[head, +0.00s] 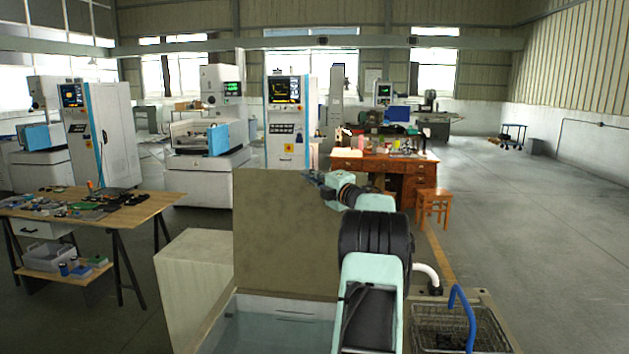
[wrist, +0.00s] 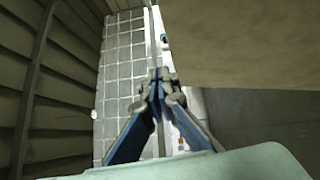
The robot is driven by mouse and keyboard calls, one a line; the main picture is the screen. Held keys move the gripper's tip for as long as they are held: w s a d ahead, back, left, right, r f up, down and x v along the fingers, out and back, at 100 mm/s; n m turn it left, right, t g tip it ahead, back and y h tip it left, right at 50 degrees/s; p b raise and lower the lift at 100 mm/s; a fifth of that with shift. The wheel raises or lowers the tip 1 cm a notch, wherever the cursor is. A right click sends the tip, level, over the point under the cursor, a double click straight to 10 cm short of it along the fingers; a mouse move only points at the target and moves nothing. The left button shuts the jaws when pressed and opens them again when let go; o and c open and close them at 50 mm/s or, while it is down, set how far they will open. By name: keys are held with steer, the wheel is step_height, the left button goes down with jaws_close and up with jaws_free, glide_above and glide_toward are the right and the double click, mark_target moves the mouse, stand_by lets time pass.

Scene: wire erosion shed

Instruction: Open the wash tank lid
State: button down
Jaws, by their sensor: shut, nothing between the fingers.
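The wash tank (head: 222,322) stands right in front of me in the head view, with pale bluish water or floor showing inside. Its lid (head: 285,235), a flat olive-brown panel, stands upright at the back of the tank, so the tank is open. My gripper (head: 314,178) is by the upper right edge of the lid, partly hidden by my arm. In the wrist view the lid (wrist: 245,45) fills the upper right. There my gripper (wrist: 158,76) is shut and empty, close beside the lid's edge; I cannot tell whether it touches.
A wire basket (head: 462,328) with a blue handle (head: 463,310) sits right of the tank. A pale box (head: 192,285) stands at its left. A cluttered workbench (head: 150,200) is at left, a wooden desk (head: 410,185) and stool (head: 433,200) beyond.

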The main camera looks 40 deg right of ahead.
steer(key=s+a+r+b, duration=0.1)
steer(key=s+a+b, duration=0.1)
steer(key=s, duration=0.8)
steer(key=shift+s+r+b, duration=0.2)
steer(key=shift+b, duration=0.55)
